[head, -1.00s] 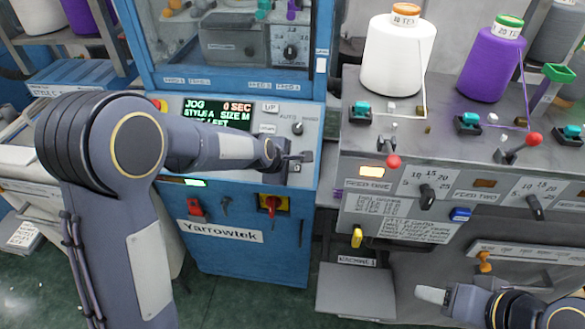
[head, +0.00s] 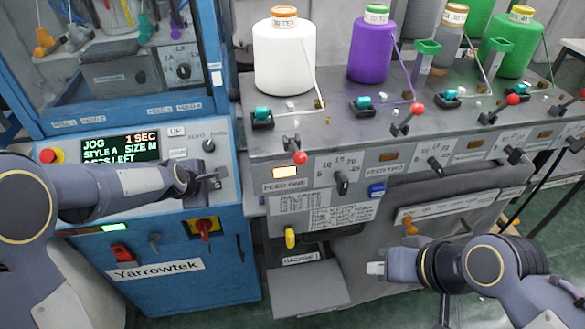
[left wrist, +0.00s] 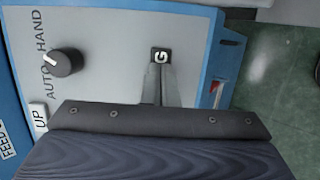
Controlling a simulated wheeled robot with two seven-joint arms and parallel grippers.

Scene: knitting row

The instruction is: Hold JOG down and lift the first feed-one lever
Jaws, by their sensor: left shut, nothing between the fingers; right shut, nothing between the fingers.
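My left gripper (head: 214,175) is shut at the right side of the blue machine's control panel. In the left wrist view its fingertips (left wrist: 160,72) meet a dark button (left wrist: 161,55), on which only a "G" shows; the rest of the lettering is covered. The display (head: 120,150) reads "JOG" and "1 SEC". The feed-one lever (head: 300,157) has a red knob and points forward and down over the front edge of the grey feed unit, above a lit lamp (head: 286,173). My right gripper (head: 376,268) is shut and empty, low and right of that lever, apart from it.
Other red-knobbed levers (head: 416,110) stand to the right. White (head: 284,58) and purple (head: 370,50) yarn cones stand behind, with threads running forward. A dark selector (head: 342,182) and yellow handle (head: 290,238) are near the lever. A red emergency button (head: 47,156) is at the panel's left.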

